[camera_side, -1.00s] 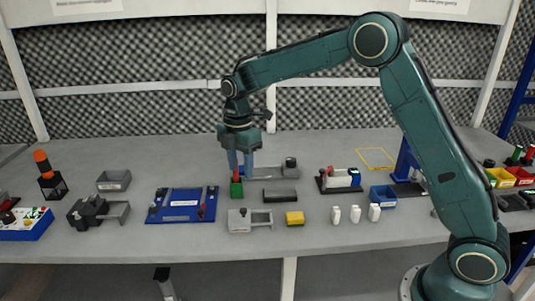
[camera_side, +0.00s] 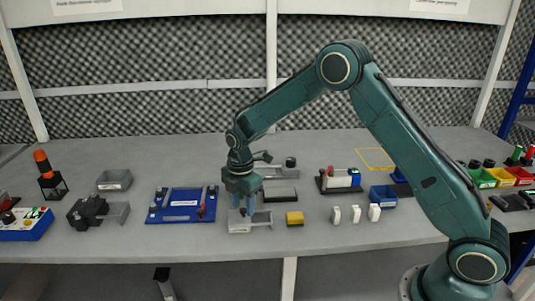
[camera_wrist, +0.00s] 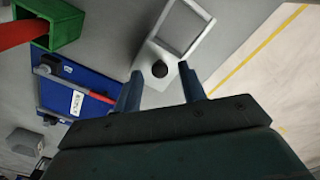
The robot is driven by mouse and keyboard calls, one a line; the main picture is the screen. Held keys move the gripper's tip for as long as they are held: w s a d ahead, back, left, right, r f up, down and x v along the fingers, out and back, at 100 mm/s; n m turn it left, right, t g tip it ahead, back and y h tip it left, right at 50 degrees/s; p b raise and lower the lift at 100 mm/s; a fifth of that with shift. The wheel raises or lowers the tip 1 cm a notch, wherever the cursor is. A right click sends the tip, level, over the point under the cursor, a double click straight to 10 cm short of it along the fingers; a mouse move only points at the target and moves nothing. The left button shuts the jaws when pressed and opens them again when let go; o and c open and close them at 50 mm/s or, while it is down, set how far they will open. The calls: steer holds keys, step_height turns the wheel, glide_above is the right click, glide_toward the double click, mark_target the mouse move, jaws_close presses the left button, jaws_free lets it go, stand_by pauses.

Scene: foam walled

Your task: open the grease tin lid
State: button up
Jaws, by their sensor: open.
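The grey metal piece that looks like the grease tin (camera_side: 262,217) lies near the front of the bench, with an open rectangular frame at its right end. In the wrist view, the tin (camera_wrist: 184,28) shows its frame away from my gripper and a dark round knob (camera_wrist: 160,69) on its near, solid part, apparently the lid. My gripper (camera_side: 245,208) is over the knob end, pointing down. In the wrist view, the open fingers (camera_wrist: 160,69) stand on either side of the knob with gaps. Whether they are level with it I cannot tell.
A green holder (camera_wrist: 62,28) with a red piece (camera_wrist: 18,33) is close by. White pieces (camera_side: 355,214) stand farther right.

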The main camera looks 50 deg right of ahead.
steer(key=shift+f, duration=0.3)
jaws_close()
steer(key=shift+s+d, duration=2)
jaws_free()
